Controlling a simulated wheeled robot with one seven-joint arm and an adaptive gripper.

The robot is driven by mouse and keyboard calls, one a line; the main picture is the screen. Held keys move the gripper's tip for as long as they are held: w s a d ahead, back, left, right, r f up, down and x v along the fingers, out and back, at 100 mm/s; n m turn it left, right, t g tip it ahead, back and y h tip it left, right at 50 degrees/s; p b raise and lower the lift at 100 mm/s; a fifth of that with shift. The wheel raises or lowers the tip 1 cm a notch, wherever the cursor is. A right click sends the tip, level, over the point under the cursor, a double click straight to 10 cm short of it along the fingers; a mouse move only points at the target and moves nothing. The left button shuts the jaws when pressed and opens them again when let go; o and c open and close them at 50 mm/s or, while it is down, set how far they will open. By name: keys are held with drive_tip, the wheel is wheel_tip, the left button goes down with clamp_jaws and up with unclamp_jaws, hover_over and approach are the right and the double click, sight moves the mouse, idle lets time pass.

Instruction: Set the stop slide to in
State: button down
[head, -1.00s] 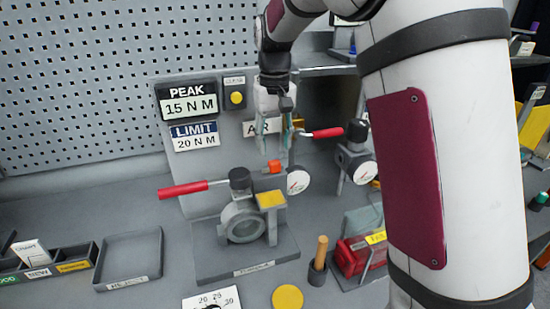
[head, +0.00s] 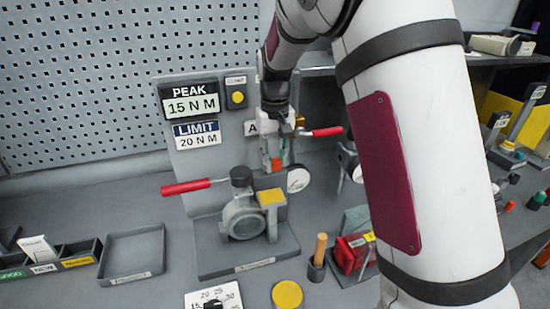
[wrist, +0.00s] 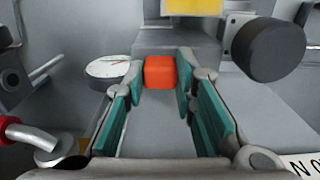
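The orange-red block (wrist: 160,72), which appears to be the stop slide, sits in front of a grey body in the wrist view. In the head view the orange-red block (head: 276,166) shows low between my fingers. My gripper (wrist: 160,88) points at it, with one teal-padded finger on each side and the block between the tips. The fingers are apart, with a narrow gap at the left and almost none at the right. My gripper (head: 273,158) comes down from above in the head view. Any slide markings are not visible.
A round gauge (head: 297,180) is close right of my gripper. A red-handled valve (head: 242,215) with a yellow-topped part stands in front. Another red handle (head: 327,132) is to the right. The panel with PEAK and LIMIT signs (head: 197,133) stands behind. A grey tray (head: 132,255) lies left.

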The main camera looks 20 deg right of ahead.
sight(264, 172)
drive_tip(key=shift+a, duration=1.5)
drive_tip(key=c, duration=1.3)
unclamp_jaws()
drive_tip(key=shift+d, duration=0.15)
